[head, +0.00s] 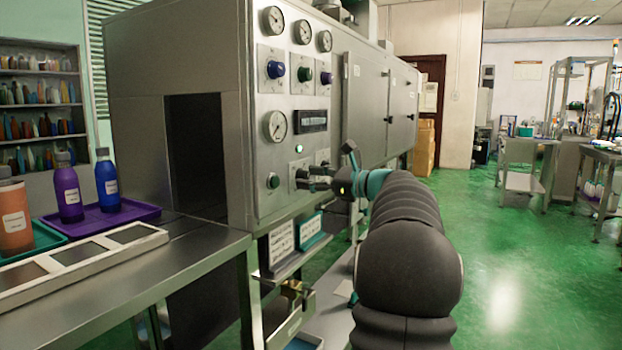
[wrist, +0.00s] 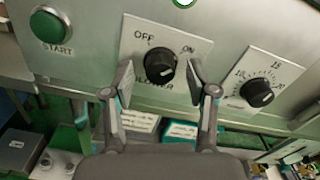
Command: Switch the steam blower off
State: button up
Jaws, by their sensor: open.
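In the head view my gripper (head: 318,180) is at the lower panel of the steel machine (head: 290,100), hiding most of the knob.
A green START button (wrist: 50,25) is left of the switch, and a numbered dial (wrist: 257,93) is close on the right. Bottles (head: 68,190) stand in trays on the steel table (head: 190,265) at the left. The green floor (head: 470,250) at the right is open.

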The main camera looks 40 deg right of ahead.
jog(key=shift+c, duration=0.3)
grip_shut()
jog(key=shift+f, duration=0.1)
jog(key=n+b, duration=0.3)
jog(key=n, duration=0.1)
jog(key=shift+f+n, duration=0.1)
jog(key=shift+n, duration=0.3)
jog(key=n+b, duration=0.6)
jog(key=n, duration=0.3)
jog(key=shift+n+b, duration=1.35)
jog(key=shift+n, duration=0.65)
